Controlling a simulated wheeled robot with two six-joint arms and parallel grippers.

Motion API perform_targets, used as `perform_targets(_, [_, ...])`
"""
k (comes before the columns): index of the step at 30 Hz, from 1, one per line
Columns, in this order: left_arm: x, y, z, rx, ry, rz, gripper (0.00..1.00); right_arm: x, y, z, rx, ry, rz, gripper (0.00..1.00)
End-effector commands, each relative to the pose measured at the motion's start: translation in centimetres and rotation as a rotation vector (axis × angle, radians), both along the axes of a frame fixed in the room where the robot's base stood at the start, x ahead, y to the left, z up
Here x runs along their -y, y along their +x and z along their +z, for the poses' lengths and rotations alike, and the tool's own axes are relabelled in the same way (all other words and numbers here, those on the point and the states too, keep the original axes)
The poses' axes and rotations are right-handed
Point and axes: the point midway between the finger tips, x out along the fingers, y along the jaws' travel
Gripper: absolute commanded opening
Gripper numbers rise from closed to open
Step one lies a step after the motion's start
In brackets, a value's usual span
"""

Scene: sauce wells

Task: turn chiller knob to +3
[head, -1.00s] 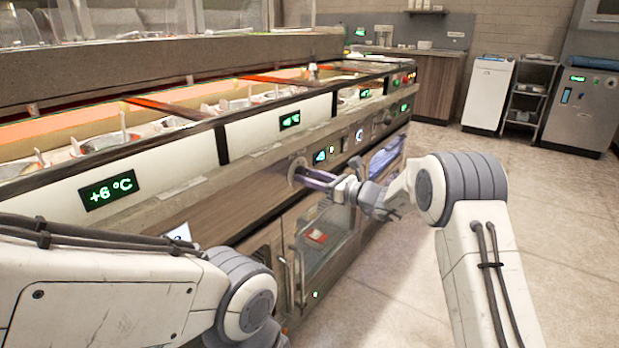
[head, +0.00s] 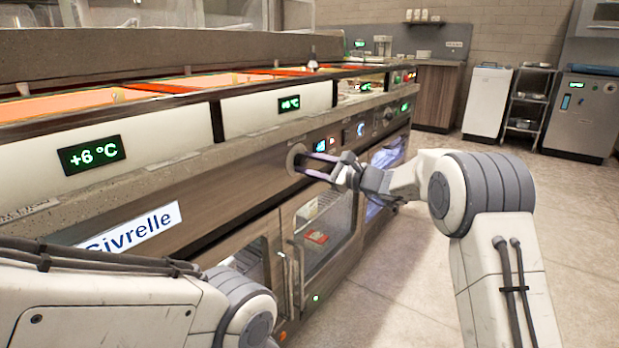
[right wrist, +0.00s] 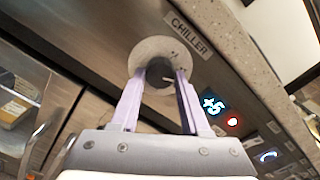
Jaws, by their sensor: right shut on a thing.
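The chiller knob (right wrist: 160,72) is a dark round knob on a pale disc (right wrist: 172,50), below a label reading CHILLER (right wrist: 188,34). My right gripper (right wrist: 161,80) is shut on it, with one lilac finger on each side. In the head view my right gripper (head: 306,164) reaches the knob's pale disc (head: 293,157) on the counter's front. A lit display (right wrist: 213,104) beside the knob reads +5, with a red light by it; the display is small in the head view (head: 320,146). My left gripper is out of view; only its arm shows.
The counter's stone edge (head: 215,155) runs above the panel. Below are glass-fronted doors (head: 325,230). A larger display (head: 92,154) on the counter reads +6 °C. Floor to the right is open, before a white cabinet (head: 487,98) and a wire rack (head: 527,108).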

Motion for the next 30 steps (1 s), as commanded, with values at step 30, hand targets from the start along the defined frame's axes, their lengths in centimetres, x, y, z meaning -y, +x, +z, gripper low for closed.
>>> perform_targets(30, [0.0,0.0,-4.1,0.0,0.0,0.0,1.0,0.1,0.0,0.0,0.212,-0.155,-0.001,0.0])
